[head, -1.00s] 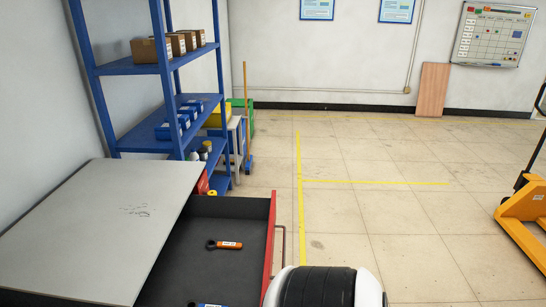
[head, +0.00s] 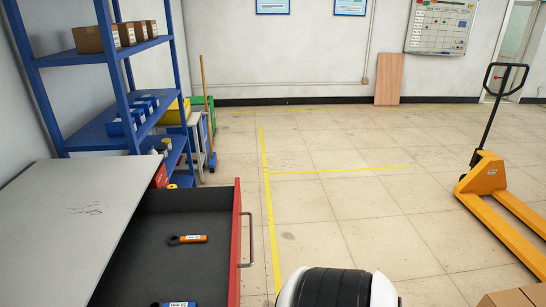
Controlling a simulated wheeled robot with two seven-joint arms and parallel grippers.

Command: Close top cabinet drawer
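The top cabinet drawer (head: 178,262) stands open at the lower left in the head view, pulled out to the right from under the grey cabinet top (head: 62,225). Its front is red, with a metal handle (head: 248,240) on the outer side. Inside the dark drawer lie an orange tool (head: 187,239) and a blue tool (head: 174,304), the latter cut by the bottom edge. A white and black part of my own body shows at the bottom, right of the drawer. Neither gripper is in view.
A blue shelf rack (head: 110,128) with boxes stands behind the cabinet. A yellow pallet jack (head: 490,178) is at the right, and cardboard boxes (head: 508,299) show at the lower right. The tiled floor between drawer and pallet jack is clear.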

